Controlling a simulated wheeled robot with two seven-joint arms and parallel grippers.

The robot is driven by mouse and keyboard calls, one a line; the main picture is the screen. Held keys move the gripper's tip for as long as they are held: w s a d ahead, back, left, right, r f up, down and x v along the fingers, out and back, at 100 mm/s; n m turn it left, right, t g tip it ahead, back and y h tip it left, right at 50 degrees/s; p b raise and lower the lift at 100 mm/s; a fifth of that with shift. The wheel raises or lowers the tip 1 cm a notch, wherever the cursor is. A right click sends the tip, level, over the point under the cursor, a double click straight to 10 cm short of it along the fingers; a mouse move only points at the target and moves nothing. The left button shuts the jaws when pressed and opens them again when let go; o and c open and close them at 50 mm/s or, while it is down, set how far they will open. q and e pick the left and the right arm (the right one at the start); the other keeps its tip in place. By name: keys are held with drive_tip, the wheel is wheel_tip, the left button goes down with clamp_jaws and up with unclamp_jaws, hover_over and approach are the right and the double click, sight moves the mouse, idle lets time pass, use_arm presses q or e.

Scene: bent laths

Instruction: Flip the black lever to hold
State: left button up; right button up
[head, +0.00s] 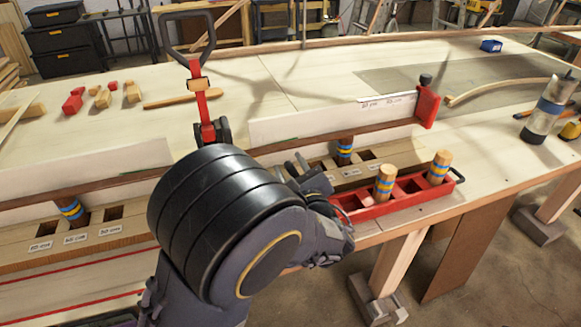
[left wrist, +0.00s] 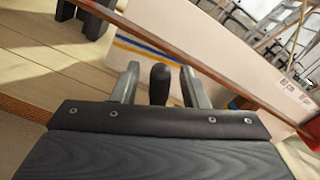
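In the left wrist view a black rounded lever knob (left wrist: 160,84) stands upright between the two fingers of my left gripper (left wrist: 161,88). The fingers are apart, with a gap showing on each side of the knob. In the head view my left gripper (head: 305,170) is over the slotted wooden strip in front of the white board; my own wrist hides the lever there. No hold marking is readable. My right gripper is not in view.
A red clamp bar (head: 200,95) with a black loop handle (head: 188,32) rises left of my wrist. A red tray (head: 415,200) with striped pegs is at right. A white board (head: 290,124) ends at a red block (head: 428,105). A bottle (head: 545,110) stands far right.

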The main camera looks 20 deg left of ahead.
use_arm(q)
clamp_jaws()
idle(0.4)
drive_tip(key=shift+w+d+r+m+p, duration=0.3)
drive_tip(key=shift+m+p, duration=0.4)
drive_tip(key=shift+p, duration=0.5)
drive_tip(key=m+p, duration=0.1)
drive_tip(key=d+m+p, duration=0.1)
drive_tip(key=p, duration=0.1)
drive_tip(key=w+d+m+p, duration=0.1)
drive_tip(key=m+p, duration=0.1)
drive_tip(key=shift+w+r, duration=0.1)
drive_tip(key=shift+r, duration=0.15)
drive_tip(key=m+p, duration=0.1)
drive_tip(key=d+m, duration=0.1)
drive_tip(key=w+m+p, duration=0.1)
drive_tip(key=shift+d+f+p, duration=0.15)
drive_tip(key=shift+f+p, duration=0.1)
drive_tip(key=shift+p, duration=0.05)
drive_tip(key=shift+w+d+f+m+p, duration=0.15)
drive_tip(key=shift+d+f+m+p, duration=0.15)
drive_tip(key=shift+m+p, duration=0.4)
